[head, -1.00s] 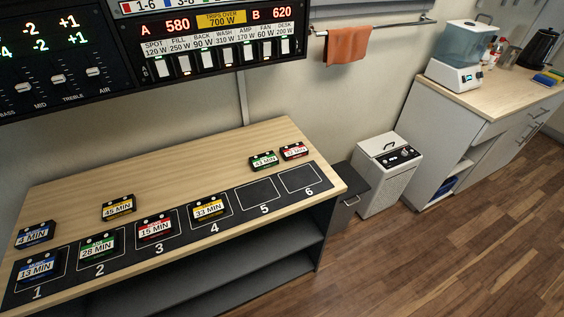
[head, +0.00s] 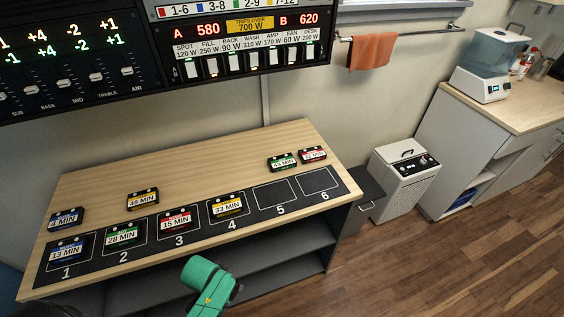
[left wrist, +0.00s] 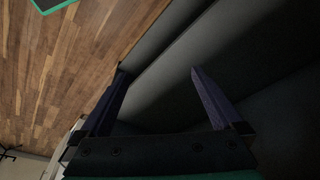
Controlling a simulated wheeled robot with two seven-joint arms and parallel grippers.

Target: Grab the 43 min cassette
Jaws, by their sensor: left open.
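The 43 min cassette (head: 283,162) is black with a green-edged white label. It lies on the wooden desk top behind the slot marked 5, just left of a red-labelled cassette (head: 313,155). My left gripper (left wrist: 158,75) is open and empty in the left wrist view, with dark shelf-like surfaces and wood floor beyond it. The cassette does not show in that view. In the head view a green part of my arm shows at the bottom, in front of the desk; no fingers show there. My right gripper is not in view.
The black strip (head: 255,216) has numbered slots; 1 to 4 hold cassettes, 5 and 6 are empty. A 45 min cassette (head: 142,198) and a blue-labelled one (head: 66,218) lie behind it. A control panel (head: 245,50) hangs above. Open shelves lie under the desk.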

